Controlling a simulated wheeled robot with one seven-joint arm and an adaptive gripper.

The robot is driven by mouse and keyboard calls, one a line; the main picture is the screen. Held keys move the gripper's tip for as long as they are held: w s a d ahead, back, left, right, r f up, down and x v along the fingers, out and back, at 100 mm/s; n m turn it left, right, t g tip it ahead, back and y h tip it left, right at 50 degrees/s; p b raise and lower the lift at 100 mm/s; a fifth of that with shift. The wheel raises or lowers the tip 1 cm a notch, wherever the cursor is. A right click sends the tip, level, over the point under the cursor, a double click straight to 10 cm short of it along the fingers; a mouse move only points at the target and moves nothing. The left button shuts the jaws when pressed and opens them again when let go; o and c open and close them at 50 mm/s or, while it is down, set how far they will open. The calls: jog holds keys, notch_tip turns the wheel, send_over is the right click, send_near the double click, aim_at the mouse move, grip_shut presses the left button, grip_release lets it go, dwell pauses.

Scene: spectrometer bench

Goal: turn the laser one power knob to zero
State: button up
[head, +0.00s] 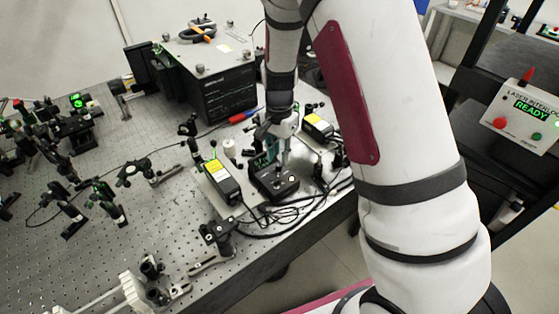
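A small black control box (270,187) with small knobs on its top sits on a pale plate near the right edge of the optical bench. Which knob is the laser one power knob is too small to tell. My gripper (281,167) points down over the back part of this box, with its fingertips at or just above the top. The fingers hide part of the box, and whether they touch or grip a knob cannot be seen. A black laser module (229,192) with a yellow label stands left of the box, and another (316,129) stands behind right.
Black cables (272,215) loop in front of the box. A large black instrument (222,97) stands behind, with tools on top. Optic mounts (137,172) fill the left of the bench. An interlock panel (522,117) reading READY stands at the far right.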

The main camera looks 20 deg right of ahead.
aim_at(279, 165)
jog(key=shift+f, duration=1.75)
grip_shut()
jog(key=shift+n, duration=0.3)
jog(key=n, duration=0.3)
jog(key=shift+a+n, duration=0.1)
jog(key=shift+n, duration=1.6)
